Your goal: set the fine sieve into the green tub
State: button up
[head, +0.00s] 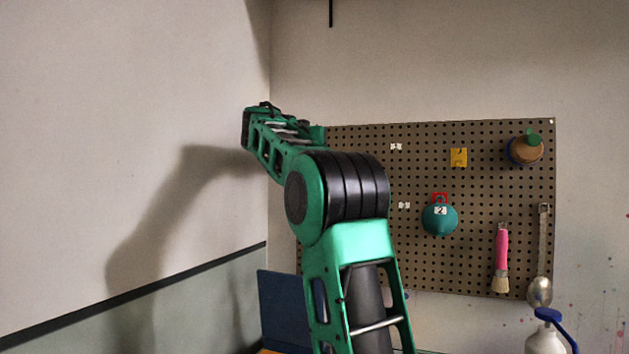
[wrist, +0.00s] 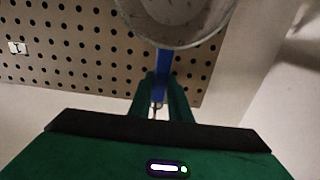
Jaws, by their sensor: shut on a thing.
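In the wrist view, my gripper (wrist: 160,90) is shut on the blue handle of a sieve (wrist: 178,16). The sieve's round, pale grey bowl shows at the top of that view, cut off by the edge, with a metal rim. It is held in front of the pegboard, and I cannot tell how close. How fine its mesh is cannot be told. In the head view my arm hides the gripper and the sieve. I see no green tub in either view.
A brown pegboard (head: 350,140) hangs on the back wall. On it hang a teal rounded item (head: 440,218), a pink-handled brush (head: 501,250), a metal spoon (head: 540,290) and a round tan item (head: 525,150). A white bottle (head: 545,341) stands lower right. A dark blue panel (head: 283,308) stands low behind my arm.

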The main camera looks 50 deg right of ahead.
jog(key=shift+r, duration=0.3)
jog(key=shift+a, duration=0.1)
jog(key=v, duration=0.7)
dwell(1.3)
jog(key=shift+s+a, duration=0.1)
jog(key=shift+s, duration=0.05)
dwell(0.4)
